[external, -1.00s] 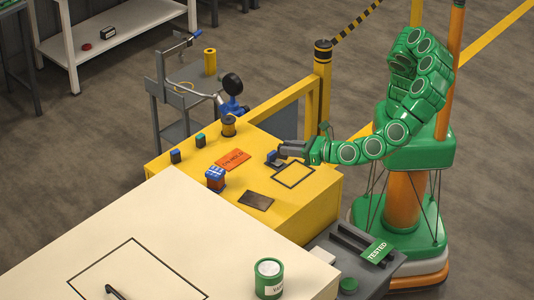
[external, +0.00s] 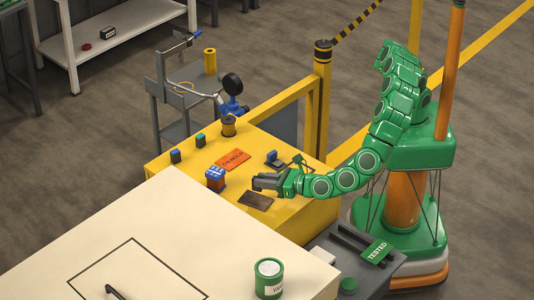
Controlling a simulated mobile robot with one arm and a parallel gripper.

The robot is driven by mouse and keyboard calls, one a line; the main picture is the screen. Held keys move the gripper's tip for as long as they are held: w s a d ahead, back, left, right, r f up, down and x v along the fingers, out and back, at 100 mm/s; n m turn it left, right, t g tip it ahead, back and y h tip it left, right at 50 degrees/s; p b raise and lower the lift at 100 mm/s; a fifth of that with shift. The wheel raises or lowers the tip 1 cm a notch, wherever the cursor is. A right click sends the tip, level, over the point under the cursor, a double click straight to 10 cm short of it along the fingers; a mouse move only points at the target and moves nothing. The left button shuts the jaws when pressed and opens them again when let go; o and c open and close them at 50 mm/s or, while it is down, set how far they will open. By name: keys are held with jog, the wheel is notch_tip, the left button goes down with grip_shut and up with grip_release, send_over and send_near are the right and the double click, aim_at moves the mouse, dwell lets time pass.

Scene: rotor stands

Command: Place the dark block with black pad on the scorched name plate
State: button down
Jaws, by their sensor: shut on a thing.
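The scorched name plate (external: 256,200) is a dark brown flat plate on the yellow bench top, near its front edge. My gripper (external: 259,184) is just above and behind the plate, reaching in from the right. It is shut on a small dark block (external: 257,187) that is hard to tell apart from the dark fingers. The black pad cannot be made out. I cannot tell whether the block touches the plate.
A blue-topped piece on a dark base (external: 273,157) stands behind my gripper. An orange plate (external: 233,160) and small dark blocks with blue (external: 176,156) and green (external: 200,140) tops stand farther back.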

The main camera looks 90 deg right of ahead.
jog(key=shift+w+a+f, duration=0.25)
jog(key=shift+w+f, duration=0.1)
jog(key=shift+f, duration=1.6)
jog(key=shift+f, duration=0.1)
jog(key=c, duration=1)
grip_release()
jog(key=shift+s, duration=0.1)
jog(key=v, duration=1.2)
jog(key=shift+d, duration=0.1)
